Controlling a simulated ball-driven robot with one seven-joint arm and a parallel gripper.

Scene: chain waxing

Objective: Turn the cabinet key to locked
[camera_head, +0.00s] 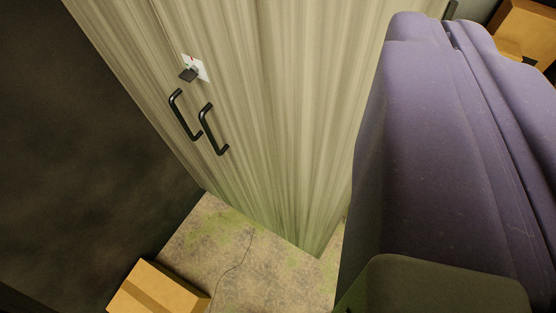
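The cabinet (300,110) has pale, streaked wood-grain sides and stands tilted in the view, from the top down to the floor. The key (188,75) is a small dark piece standing out from a white lock plate (202,68) at the upper left of the cabinet. I cannot tell from here which way it is turned. Two dark bar handles, a left one (183,115) and a right one (211,131), sit just below the lock. The doors look closed. My gripper is not in view, and nothing is seen touching the key.
A large purple rounded body (440,150) fills the right side; I cannot tell what it is. Cardboard boxes lie at the lower left (158,290) and top right (528,28). A dark wall (90,150) is at left. Stained floor (270,265) is bare before the cabinet.

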